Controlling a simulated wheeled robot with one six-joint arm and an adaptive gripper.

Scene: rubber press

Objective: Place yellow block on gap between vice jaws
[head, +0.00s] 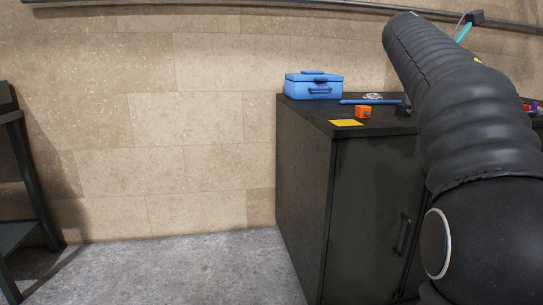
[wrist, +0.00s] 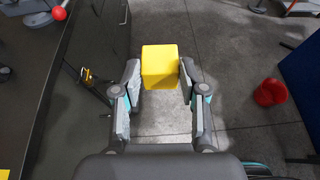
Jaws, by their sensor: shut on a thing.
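The yellow block (wrist: 160,66) is held between the two fingertips of my gripper (wrist: 160,82) in the wrist view. My gripper is shut on it, with grey floor below and the dark cabinet (wrist: 25,125) to the left. In the head view my arm covers the right side, and neither the block nor the fingers can be made out. I cannot clearly make out the vice or its jaws in either view.
In the wrist view a red object (wrist: 270,92) lies on the floor and a red ball (wrist: 59,13) shows at top left.

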